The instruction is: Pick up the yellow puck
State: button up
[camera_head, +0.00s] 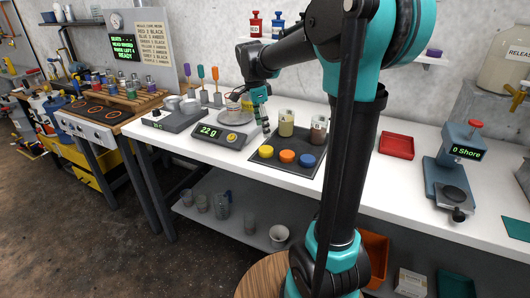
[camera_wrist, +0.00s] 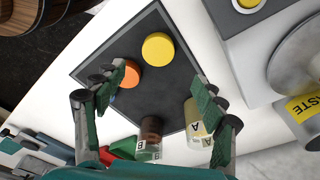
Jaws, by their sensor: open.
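The yellow puck (camera_head: 266,151) lies at the left of a row on a dark square mat (camera_head: 268,165). The orange puck (camera_head: 287,156) and the blue puck (camera_head: 307,160) lie to its right. In the wrist view the yellow puck (camera_wrist: 158,49) lies flat, ahead of the gap between my fingertips. My gripper (camera_wrist: 160,86) is open and empty, its fingers spread wide above the mat. In the head view my gripper (camera_head: 263,115) hangs at the mat's back left.
Two containers, a pale one (camera_head: 286,123) and a brown one (camera_head: 318,130), stand at the mat's back. A scale (camera_head: 222,135) reading 220 stands left of the mat. A red tray (camera_head: 396,146) and a gauge (camera_head: 452,170) are to the right. White bench space lies between.

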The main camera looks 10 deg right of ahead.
aim_at(266, 149)
jog(key=shift+s+d+f, duration=0.1)
jog(key=shift+d+f, duration=0.1)
jog(key=shift+f, duration=1.25)
jog(key=shift+d+f, duration=0.15)
jog(key=shift+f, duration=1.25)
jog(key=shift+s+d+f, duration=0.1)
jog(key=shift+d+f, duration=0.1)
jog(key=shift+f, duration=1.25)
jog(key=c, duration=1.2)
jog(key=shift+c, duration=0.2)
jog(key=shift+r, duration=0.1)
